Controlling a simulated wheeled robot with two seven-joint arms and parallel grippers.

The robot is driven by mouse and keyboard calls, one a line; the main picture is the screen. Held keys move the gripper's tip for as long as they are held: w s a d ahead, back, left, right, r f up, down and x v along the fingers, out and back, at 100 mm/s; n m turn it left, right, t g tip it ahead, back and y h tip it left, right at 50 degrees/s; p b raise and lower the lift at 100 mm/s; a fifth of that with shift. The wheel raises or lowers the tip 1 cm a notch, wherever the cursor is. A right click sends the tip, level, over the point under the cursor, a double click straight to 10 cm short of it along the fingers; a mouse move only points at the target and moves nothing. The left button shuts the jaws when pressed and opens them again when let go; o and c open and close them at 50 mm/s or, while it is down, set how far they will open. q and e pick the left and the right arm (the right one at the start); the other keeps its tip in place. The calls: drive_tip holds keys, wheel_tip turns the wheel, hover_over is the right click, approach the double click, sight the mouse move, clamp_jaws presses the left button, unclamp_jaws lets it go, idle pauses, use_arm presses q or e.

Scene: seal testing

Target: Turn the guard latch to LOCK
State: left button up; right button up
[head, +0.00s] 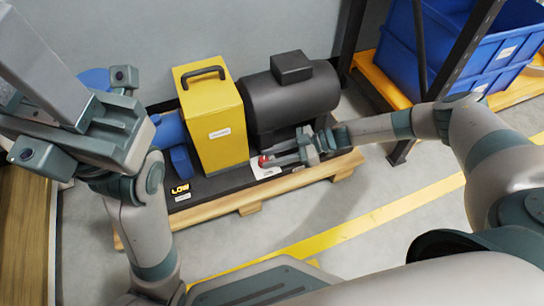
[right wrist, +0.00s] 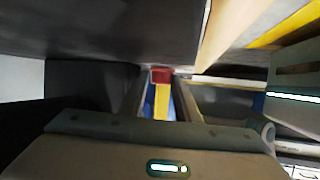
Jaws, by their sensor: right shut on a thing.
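The guard is a yellow box (head: 213,125) with a black handle on top, standing upright on a dark base. A small red latch (head: 264,161) sits low at its right corner, beside a white label plate (head: 266,172). My right gripper (head: 271,160) reaches in from the right and is shut on the red latch. In the right wrist view the red latch (right wrist: 161,75) shows between the fingertips. The fingers partly hide it, and the plate's lettering is too small to read. My left gripper (head: 90,130) is raised at the left, away from the guard; its jaws are unclear.
A black motor (head: 290,100) stands right of the guard, close above my right gripper. The dark base rests on a wooden pallet (head: 250,208). The floor in front is clear.

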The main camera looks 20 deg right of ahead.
drive_tip(key=o, duration=1)
drive_tip(key=shift+s+a+f, duration=0.1)
drive_tip(key=shift+s+a, duration=0.2)
drive_tip(key=shift+s, duration=0.1)
drive_tip(key=shift+w+d, duration=0.25)
drive_tip(key=shift+w+d, duration=0.1)
drive_tip(key=shift+w, duration=0.05)
